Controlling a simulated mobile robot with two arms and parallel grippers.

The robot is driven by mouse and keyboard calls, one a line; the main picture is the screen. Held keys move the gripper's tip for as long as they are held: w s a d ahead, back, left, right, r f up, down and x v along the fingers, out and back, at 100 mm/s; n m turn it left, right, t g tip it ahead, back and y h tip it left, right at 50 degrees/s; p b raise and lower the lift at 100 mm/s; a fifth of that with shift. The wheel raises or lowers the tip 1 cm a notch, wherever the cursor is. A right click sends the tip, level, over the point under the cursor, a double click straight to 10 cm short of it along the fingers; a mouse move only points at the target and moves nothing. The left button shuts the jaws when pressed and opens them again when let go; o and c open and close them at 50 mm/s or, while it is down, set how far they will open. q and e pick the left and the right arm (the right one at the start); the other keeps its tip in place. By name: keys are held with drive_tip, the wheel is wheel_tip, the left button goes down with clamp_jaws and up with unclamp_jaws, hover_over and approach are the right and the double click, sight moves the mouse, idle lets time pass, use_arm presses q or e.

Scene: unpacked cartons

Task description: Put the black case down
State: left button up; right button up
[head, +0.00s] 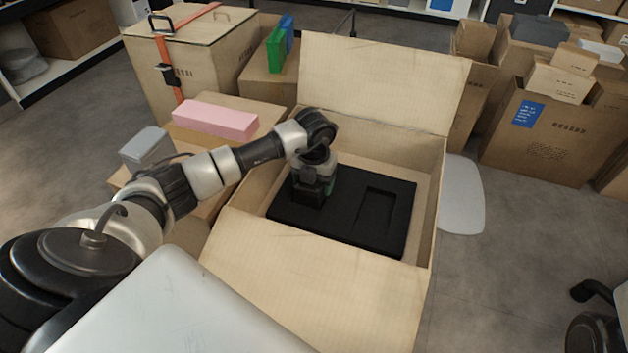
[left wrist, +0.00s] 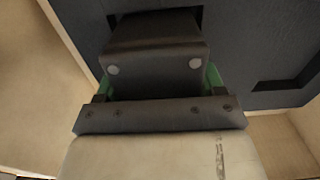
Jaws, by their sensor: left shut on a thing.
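My left gripper (head: 313,196) reaches down into the open carton (head: 300,275), over the left part of the black foam insert (head: 345,228). It is shut on the black case, which is mostly hidden by the hand and is hard to tell from the dark foam. In the left wrist view my gripper (left wrist: 157,85) shows green fingers on both sides of a dark block, with a darker recess edge just beyond. I cannot tell how deep the case sits in that recess. The right-hand recess (head: 375,211) is empty.
The carton's back flap (head: 385,85) stands up and its front flap slopes toward me. A pink block (head: 215,119) and a grey box (head: 146,147) lie to the left. A strapped crate (head: 200,65) stands behind.

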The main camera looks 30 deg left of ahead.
use_arm(q)
drive_tip(key=o, duration=1)
